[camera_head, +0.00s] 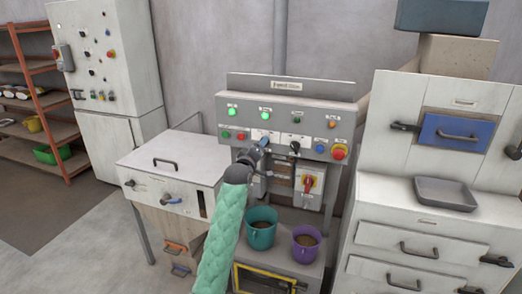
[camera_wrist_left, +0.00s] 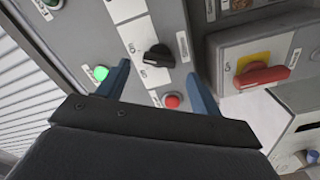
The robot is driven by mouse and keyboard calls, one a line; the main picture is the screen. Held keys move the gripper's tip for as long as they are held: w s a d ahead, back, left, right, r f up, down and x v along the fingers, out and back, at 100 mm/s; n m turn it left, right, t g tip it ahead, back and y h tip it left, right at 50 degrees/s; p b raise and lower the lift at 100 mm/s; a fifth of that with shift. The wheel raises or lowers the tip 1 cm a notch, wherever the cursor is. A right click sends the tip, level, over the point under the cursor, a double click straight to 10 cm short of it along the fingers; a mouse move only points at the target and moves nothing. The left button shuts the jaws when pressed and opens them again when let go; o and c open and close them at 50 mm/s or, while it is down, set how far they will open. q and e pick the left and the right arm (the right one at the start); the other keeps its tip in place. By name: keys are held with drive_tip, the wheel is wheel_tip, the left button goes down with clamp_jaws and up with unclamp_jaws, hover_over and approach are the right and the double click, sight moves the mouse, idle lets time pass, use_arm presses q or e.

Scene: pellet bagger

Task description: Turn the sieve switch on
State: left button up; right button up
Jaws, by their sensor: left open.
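A grey control panel (camera_head: 285,127) with lamps, buttons and knobs stands in the middle of the head view. My left gripper (camera_head: 262,144) is at the panel's front, its arm in a green sleeve coming up from below. In the left wrist view the open blue fingers (camera_wrist_left: 158,70) point at the panel. A black rotary switch (camera_wrist_left: 157,56) on a white label plate shows between and just beyond them; contact cannot be told. Its label is not legible. In the head view the gripper hides part of the panel; another black knob (camera_head: 294,147) is visible to its right. My right gripper is not in view.
A green button (camera_wrist_left: 101,73) and a red button (camera_wrist_left: 171,101) lie close to the fingers. A red handle on yellow (camera_head: 308,183) is below the panel. A teal bucket (camera_head: 261,236) and a purple bucket (camera_head: 305,252) stand below the arm's right side.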

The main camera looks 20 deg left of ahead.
use_arm(q)
drive_tip(key=s+b, duration=0.1)
drive_tip(key=s, duration=0.2)
drive_tip(key=shift+s, duration=0.4)
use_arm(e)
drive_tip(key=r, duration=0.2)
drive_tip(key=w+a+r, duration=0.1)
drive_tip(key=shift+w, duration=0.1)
